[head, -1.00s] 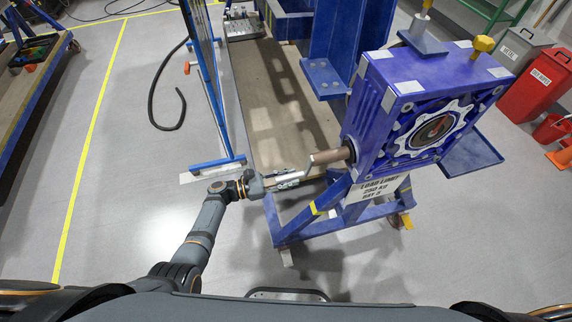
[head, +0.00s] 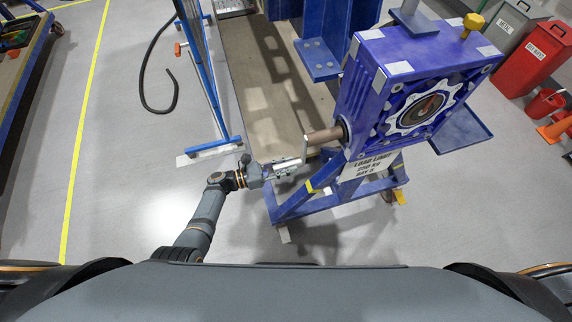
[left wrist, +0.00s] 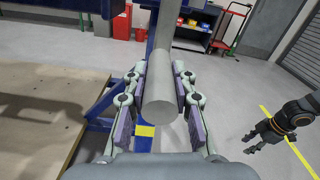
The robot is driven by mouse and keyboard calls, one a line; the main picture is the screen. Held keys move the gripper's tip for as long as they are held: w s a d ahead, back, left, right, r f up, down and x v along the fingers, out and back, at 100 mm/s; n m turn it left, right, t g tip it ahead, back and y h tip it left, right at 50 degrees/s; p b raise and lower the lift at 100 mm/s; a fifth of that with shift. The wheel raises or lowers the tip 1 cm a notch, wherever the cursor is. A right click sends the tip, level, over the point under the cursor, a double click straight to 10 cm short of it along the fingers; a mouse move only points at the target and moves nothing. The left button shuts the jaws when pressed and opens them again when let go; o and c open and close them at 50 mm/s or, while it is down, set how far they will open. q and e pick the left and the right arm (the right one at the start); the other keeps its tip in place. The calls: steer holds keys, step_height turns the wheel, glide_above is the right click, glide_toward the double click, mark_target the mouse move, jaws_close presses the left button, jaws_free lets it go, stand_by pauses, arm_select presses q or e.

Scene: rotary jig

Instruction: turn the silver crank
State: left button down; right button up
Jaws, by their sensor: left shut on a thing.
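The silver crank (head: 305,150) sits on the end of a brownish shaft (head: 324,136) that sticks out of the left side of the blue gearbox (head: 385,80). Its arm hangs down from the shaft end in the head view. My left gripper (head: 287,169) is at the lower end of the crank and shut on its handle. In the left wrist view the round grey handle (left wrist: 160,100) lies between the two fingers, pointing at the camera. My right gripper (left wrist: 251,142) shows small at the right of the left wrist view, with its fingers apart and empty.
The blue jig frame (head: 330,197) stands on the floor below the gearbox, close to my left gripper. A blue upright rack (head: 203,80) stands to the left. Red and grey bins (head: 532,60) are at the far right. Grey floor (head: 130,185) is open at left.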

arm_select(q)
steer(key=c, duration=1.1)
jaws_free()
steer(key=shift+s, duration=0.1)
steer(key=v, duration=1.2)
steer(key=shift+r, duration=0.1)
steer(key=s+a+f+m+g+y, duration=0.1)
steer(key=s+a+f+m+y, duration=0.15)
steer(key=s+f, duration=0.45)
steer(key=s+a+f+m+g+y, duration=0.15)
steer(key=s+f+y, duration=0.25)
steer(key=f, duration=0.6)
steer(key=s+a+f+m+g+y, duration=0.25)
steer(key=s+f+y, duration=0.2)
steer(key=f, duration=0.45)
steer(key=s+a+f+m+y, duration=0.3)
steer(key=s+a+f+m, duration=0.1)
steer(key=s+m, duration=0.4)
steer(key=s+a+f+m+y, duration=0.4)
steer(key=s+a+m, duration=0.1)
steer(key=s+m, duration=0.4)
steer(key=shift+f+m+t, duration=0.25)
steer(key=shift+m+t, duration=0.05)
steer(key=shift+m, duration=0.05)
